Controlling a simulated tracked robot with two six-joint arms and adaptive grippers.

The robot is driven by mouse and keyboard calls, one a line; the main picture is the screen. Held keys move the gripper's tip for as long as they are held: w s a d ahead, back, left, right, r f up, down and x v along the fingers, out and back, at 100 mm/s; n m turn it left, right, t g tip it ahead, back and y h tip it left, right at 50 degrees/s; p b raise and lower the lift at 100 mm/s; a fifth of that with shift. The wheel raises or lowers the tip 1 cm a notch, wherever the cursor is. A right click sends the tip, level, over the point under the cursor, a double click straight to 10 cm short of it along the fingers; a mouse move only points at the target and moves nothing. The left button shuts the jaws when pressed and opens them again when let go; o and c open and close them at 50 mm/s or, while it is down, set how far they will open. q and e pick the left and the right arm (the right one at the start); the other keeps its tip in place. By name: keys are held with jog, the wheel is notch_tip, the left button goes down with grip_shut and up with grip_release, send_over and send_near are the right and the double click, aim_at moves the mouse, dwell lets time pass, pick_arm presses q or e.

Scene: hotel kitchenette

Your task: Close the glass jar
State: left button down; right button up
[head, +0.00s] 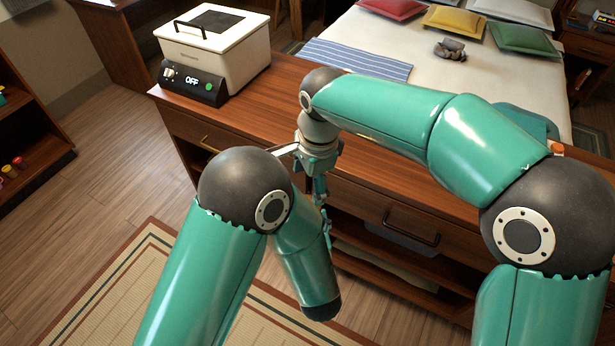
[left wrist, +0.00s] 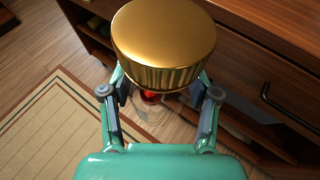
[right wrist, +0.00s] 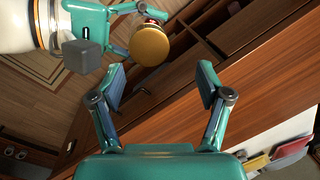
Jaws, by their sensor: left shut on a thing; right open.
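A gold lid (left wrist: 164,45) shows large in the left wrist view, at the top of the clear glass jar (left wrist: 150,115), which has something red inside. I cannot tell whether the lid is screwed down. My left gripper (left wrist: 160,90) is shut on the jar, one finger on each side below the lid. In the right wrist view the lid (right wrist: 150,46) faces me beyond my right gripper (right wrist: 162,82), which is open and empty, its fingers apart from the lid. In the head view my arms hide the jar and most of the left gripper; the right gripper (head: 320,175) points downward.
A wooden cabinet (head: 400,205) with drawers stands just beyond my grippers. A white cooker (head: 215,50) reading OFF stands on its left end. A bed (head: 465,75) with coloured pillows lies behind. Wooden floor (head: 110,165) and a rug (head: 130,285) are open at left.

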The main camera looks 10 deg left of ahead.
jog(key=n, duration=0.7)
jog(key=shift+r, duration=0.25)
jog(key=n, duration=0.6)
jog(key=shift+r+n+g+h, duration=0.2)
jog(key=shift+n+g+h, duration=0.1)
jog(key=shift+h, duration=0.1)
jog(key=n, duration=0.6)
jog(key=shift+s+r, duration=0.1)
jog(key=shift+s, duration=0.05)
jog(key=n, duration=0.5)
jog(key=shift+s+r+n+h, duration=0.1)
jog(key=shift+n+h, duration=0.2)
jog(key=shift+n, duration=0.1)
jog(key=shift+f, duration=4)
